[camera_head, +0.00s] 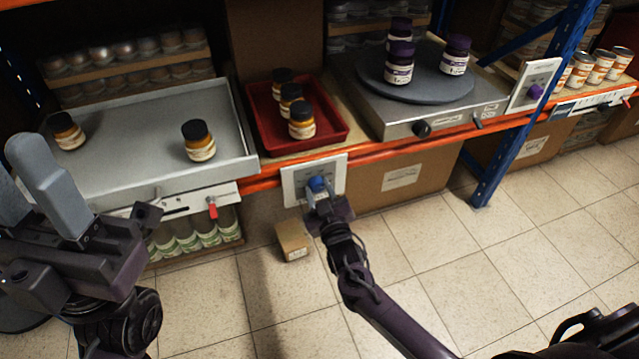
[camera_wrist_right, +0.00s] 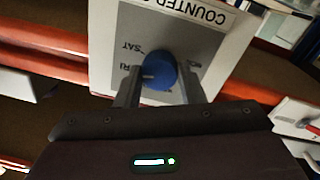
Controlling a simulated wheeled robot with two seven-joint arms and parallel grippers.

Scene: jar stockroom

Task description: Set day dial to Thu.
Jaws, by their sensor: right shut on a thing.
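The day dial (camera_head: 317,184) is a blue round knob on a white plate (camera_head: 299,187) at the front of the shelf. My right gripper (camera_head: 317,192) is shut on the knob, one finger on each side. In the right wrist view the blue dial (camera_wrist_right: 159,72) sits between the fingers, and its plate (camera_wrist_right: 108,45) shows upside-down lettering including SAT and what looks like RI beside the left finger. A pale mark shows on the knob's left side; the day it marks is unclear. My left gripper (camera_head: 28,190) is open and empty at the left.
A grey tray (camera_head: 240,120) and a red tray (camera_head: 340,128) hold jars above the dial. A red lever (camera_head: 212,209) is to its left. A small box (camera_head: 292,240) lies on the floor below.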

